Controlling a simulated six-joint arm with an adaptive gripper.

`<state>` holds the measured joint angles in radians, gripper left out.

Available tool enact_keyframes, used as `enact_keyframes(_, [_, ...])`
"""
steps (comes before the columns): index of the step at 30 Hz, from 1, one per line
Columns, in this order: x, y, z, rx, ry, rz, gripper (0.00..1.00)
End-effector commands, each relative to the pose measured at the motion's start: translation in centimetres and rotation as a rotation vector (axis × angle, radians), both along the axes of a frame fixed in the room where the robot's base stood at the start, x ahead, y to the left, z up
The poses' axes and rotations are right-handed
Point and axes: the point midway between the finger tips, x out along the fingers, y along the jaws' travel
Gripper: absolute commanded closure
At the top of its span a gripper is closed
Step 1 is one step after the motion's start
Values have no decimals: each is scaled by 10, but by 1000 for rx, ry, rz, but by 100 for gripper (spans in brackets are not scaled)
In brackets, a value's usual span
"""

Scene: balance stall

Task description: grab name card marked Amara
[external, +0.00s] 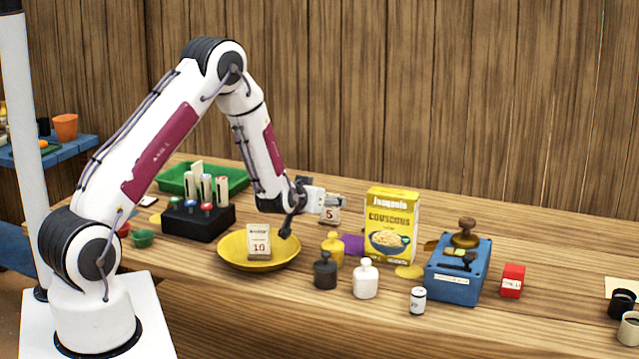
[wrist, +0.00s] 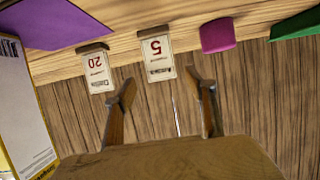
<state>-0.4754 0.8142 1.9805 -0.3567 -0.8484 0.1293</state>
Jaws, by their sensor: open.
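Three small white cards with red numbers stand in wooden holders. The card numbered 5 (wrist: 157,62) is upside down in the wrist view, ahead of and between my fingers; in the external view it shows partly behind my gripper (external: 331,214). The card numbered 20 (wrist: 97,70) stands beside it, to the left in the wrist view. The card numbered 10 (external: 259,241) stands in or at the yellow dish (external: 228,256). My gripper (wrist: 162,84) is open and empty.
A yellow couscous box (external: 391,225) stands right of my gripper. Small weights, including a black one (external: 325,271) and a white one (external: 365,279), stand in front. A blue box (external: 458,270) is farther right. A magenta block (wrist: 217,35) is near card 5.

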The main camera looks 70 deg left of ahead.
Motion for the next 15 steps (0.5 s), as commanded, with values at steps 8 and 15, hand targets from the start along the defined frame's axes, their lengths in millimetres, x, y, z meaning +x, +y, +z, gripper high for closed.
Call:
enact_keyframes(8, [1, 2, -1, 0, 0, 0, 44])
enact_keyframes(15, [12, 14, -5, 0, -1, 1, 44])
